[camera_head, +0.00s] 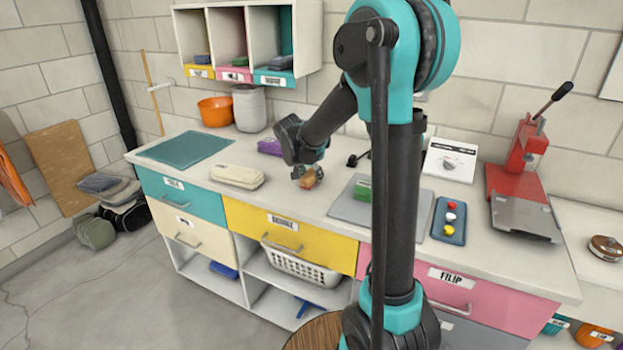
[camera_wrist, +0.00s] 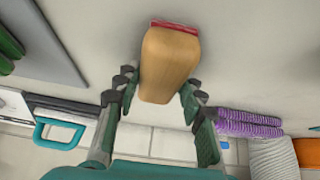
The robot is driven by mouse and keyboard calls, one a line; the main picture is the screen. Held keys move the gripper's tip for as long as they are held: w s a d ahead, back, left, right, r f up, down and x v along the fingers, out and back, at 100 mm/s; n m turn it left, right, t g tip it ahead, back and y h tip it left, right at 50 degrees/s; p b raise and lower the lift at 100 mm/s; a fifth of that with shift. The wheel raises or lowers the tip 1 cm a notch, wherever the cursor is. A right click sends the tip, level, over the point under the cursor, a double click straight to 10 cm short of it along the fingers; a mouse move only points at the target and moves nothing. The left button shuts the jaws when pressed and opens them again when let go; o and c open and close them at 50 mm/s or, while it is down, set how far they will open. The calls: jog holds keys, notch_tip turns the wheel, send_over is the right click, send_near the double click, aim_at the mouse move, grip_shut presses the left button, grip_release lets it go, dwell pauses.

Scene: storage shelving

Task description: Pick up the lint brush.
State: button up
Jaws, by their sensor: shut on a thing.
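The lint brush (camera_head: 313,178) shows as a small wooden piece at the middle of the white countertop. In the wrist view the lint brush (camera_wrist: 169,65) has a tan wooden body with a red strip at its far end. My gripper (camera_head: 303,172) is low over the counter at the brush. In the wrist view the fingers of my gripper (camera_wrist: 157,92) are on both sides of the wooden body, shut on it. I cannot tell whether the brush touches the counter.
A purple cloth (camera_head: 270,147) lies behind my gripper. A cream case (camera_head: 238,176) lies to the left. Bare counter lies in front of the brush.

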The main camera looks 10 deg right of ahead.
aim_at(312, 173)
jog(key=c, duration=0.4)
jog(key=shift+r, duration=0.1)
notch_tip(312, 173, up, 20)
dwell(0.6)
jog(key=o, duration=0.8)
jog(key=shift+c, duration=0.2)
jog(key=c, duration=0.4)
jog(key=shift+d, duration=0.1)
jog(key=shift+c, duration=0.2)
